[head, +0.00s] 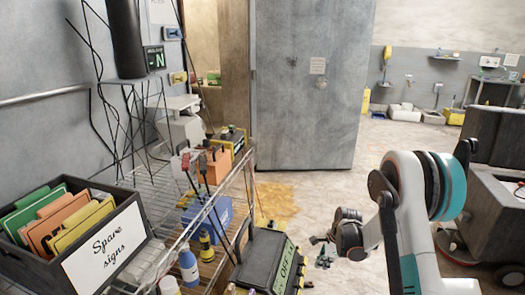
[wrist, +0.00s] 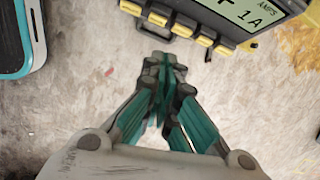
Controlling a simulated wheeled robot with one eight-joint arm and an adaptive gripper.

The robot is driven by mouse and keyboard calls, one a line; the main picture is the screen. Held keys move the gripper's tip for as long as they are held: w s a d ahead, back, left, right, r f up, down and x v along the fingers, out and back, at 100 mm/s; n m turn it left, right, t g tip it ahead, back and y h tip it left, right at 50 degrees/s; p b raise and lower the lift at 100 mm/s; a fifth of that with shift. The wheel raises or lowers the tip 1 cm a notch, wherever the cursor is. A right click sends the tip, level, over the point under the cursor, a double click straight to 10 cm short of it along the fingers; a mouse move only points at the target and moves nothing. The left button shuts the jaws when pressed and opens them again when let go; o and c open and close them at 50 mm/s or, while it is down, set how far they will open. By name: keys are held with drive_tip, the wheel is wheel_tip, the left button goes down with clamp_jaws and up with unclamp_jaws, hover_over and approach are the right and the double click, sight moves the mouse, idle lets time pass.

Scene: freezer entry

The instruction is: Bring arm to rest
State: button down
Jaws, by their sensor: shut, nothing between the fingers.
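My gripper (wrist: 163,65) is in the middle of the wrist view, with its teal-lined fingers together and nothing between them. It hangs over the bare floor. In the head view my gripper (head: 322,242) is small and dark, right of the wire rack and just beyond a black device with a green display. My arm (head: 405,200) comes in from the lower right and is bent, with the forearm reaching left. The fingertips are too small in the head view to make out in detail.
A wire rack (head: 165,185) holds a box of spare signs (head: 110,240), bottles and tools. The black device (head: 262,265) reads "OFF". A large grey door (head: 308,85) stands behind. A dark cart (head: 495,195) is at right. Floor between is open.

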drive_tip(key=s+a+r+n+t+h, duration=0.1)
drive_tip(key=s+r+n, duration=0.4)
drive_tip(key=r, duration=0.9)
drive_tip(key=s+a+r+n+t, duration=0.15)
drive_tip(key=s+r+n, duration=0.35)
drive_tip(key=r, duration=0.9)
drive_tip(key=s+r+n+t, duration=0.1)
drive_tip(key=s+r+n, duration=0.1)
drive_tip(key=s, duration=0.6)
drive_tip(key=s+a+r+n+t, duration=0.1)
drive_tip(key=s+n, duration=0.3)
drive_tip(key=s, duration=0.4)
drive_tip(key=s+r+n+t+h, duration=0.1)
drive_tip(key=s+r+n, duration=0.2)
drive_tip(key=s, duration=0.5)
drive_tip(key=shift+a+r+n, duration=0.15)
drive_tip(key=shift+r+n, duration=0.1)
drive_tip(key=shift+n, duration=0.05)
